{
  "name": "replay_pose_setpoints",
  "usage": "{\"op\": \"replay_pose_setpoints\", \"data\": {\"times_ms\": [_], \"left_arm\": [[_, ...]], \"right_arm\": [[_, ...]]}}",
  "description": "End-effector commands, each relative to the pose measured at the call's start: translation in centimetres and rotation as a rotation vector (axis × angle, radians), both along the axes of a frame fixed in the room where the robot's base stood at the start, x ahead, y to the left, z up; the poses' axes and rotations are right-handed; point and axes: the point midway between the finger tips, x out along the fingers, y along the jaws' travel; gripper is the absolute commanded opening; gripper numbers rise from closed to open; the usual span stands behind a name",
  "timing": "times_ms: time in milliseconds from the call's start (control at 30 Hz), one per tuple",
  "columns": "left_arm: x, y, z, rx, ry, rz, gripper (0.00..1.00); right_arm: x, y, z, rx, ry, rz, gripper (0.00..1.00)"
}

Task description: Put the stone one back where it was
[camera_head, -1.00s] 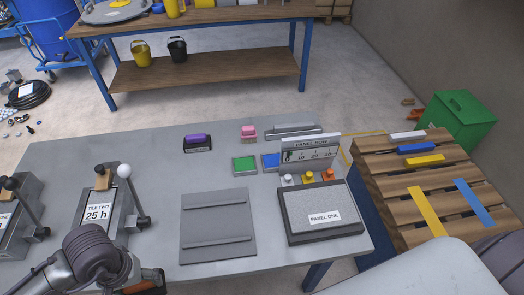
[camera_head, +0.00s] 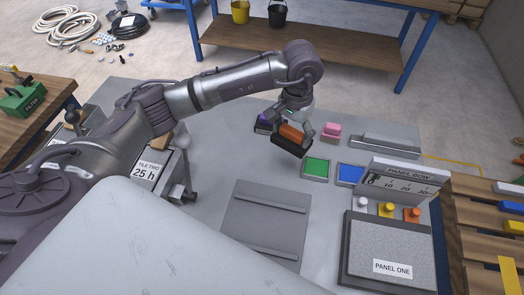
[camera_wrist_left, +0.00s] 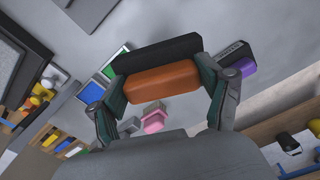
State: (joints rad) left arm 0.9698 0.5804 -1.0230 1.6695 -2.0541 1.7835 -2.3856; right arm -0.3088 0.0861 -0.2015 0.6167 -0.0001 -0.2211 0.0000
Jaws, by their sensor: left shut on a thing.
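My left gripper (camera_head: 301,128) is shut on an orange-handled block with a black base (camera_head: 291,135) and holds it tilted over the back of the grey table. In the left wrist view the orange handle (camera_wrist_left: 160,80) sits between both fingers. A purple-handled block with a dark base (camera_head: 264,120) stands just left of it, partly hidden by the gripper; it also shows in the left wrist view (camera_wrist_left: 238,64). I cannot tell whether the held block touches the table. My right gripper is out of view.
Green (camera_head: 316,168) and blue (camera_head: 350,174) pads lie in front of the held block. A flat grey plate (camera_head: 265,220), the panel bow (camera_head: 401,180) and panel one (camera_head: 392,240) are nearer. Bare table (camera_head: 225,140) lies left of the purple block.

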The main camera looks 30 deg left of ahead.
Motion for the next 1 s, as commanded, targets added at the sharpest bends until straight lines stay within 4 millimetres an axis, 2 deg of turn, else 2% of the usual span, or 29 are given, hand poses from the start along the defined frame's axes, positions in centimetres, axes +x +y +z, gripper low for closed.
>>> {"op": "replay_pose_setpoints", "data": {"times_ms": [33,200,367,500,733,1000], "left_arm": [[-0.7,1.4,-0.3,0.004,0.005,0.004,0.45],[-2.1,4.7,-2.6,0.001,0.003,0.004,0.45],[-2.9,6.6,-4.0,0.0,-0.001,0.002,0.45],[-3.1,7.1,-4.8,-0.001,-0.002,0.0,0.45],[-3.1,7.1,-7.9,-0.001,0.0,0.001,0.45],[-3.0,7.1,-8.5,-0.001,-0.004,0.0,0.45]], "right_arm": [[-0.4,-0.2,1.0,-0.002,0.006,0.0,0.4],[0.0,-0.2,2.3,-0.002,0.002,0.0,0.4],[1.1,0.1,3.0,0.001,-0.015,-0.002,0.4],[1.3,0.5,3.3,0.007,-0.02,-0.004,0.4],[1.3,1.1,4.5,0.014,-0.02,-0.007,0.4],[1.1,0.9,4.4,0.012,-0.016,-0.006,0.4]]}}
